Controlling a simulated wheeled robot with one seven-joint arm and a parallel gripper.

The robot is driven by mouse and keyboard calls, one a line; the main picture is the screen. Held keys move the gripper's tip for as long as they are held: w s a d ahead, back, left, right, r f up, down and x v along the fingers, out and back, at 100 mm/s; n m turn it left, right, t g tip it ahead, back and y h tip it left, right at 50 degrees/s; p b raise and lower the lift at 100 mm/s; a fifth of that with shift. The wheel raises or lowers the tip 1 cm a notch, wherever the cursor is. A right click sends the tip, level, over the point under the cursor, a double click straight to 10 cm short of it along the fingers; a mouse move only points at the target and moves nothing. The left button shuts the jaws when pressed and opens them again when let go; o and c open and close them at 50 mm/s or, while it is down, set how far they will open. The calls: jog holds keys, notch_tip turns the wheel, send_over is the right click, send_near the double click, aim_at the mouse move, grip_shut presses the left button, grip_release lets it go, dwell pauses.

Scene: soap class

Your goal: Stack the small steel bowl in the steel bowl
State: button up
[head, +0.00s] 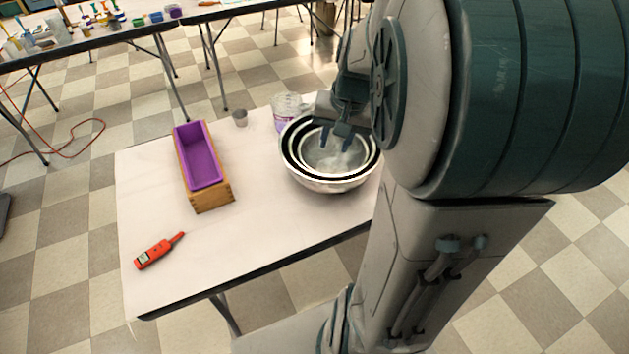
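The steel bowl (330,185) stands at the right side of the white table. The small steel bowl (338,163) sits inside it, and several rims show one within another. My gripper (336,143) is over the inside of the small steel bowl, coming from the upper right. Its two blue-grey fingers look apart, with nothing visible between them. I cannot tell whether the fingertips touch the bowl. My arm hides part of the right side of the table next to the bowls.
A wooden box with a purple liner (197,157) stands left of the bowls. A clear jug (286,107) and a small grey cup (240,118) are behind. A red handheld meter (158,251) lies front left. The white table (250,235) is bare at its front middle.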

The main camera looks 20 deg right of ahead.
jog(key=s+a+r+n, duration=0.1)
jog(key=s+a+n, duration=0.5)
jog(key=s+a, duration=0.4)
jog(key=shift+s+r+t+h, duration=0.25)
jog(key=shift+s+t+h, duration=0.15)
jog(key=shift+s, duration=0.15)
jog(key=shift+a, duration=0.1)
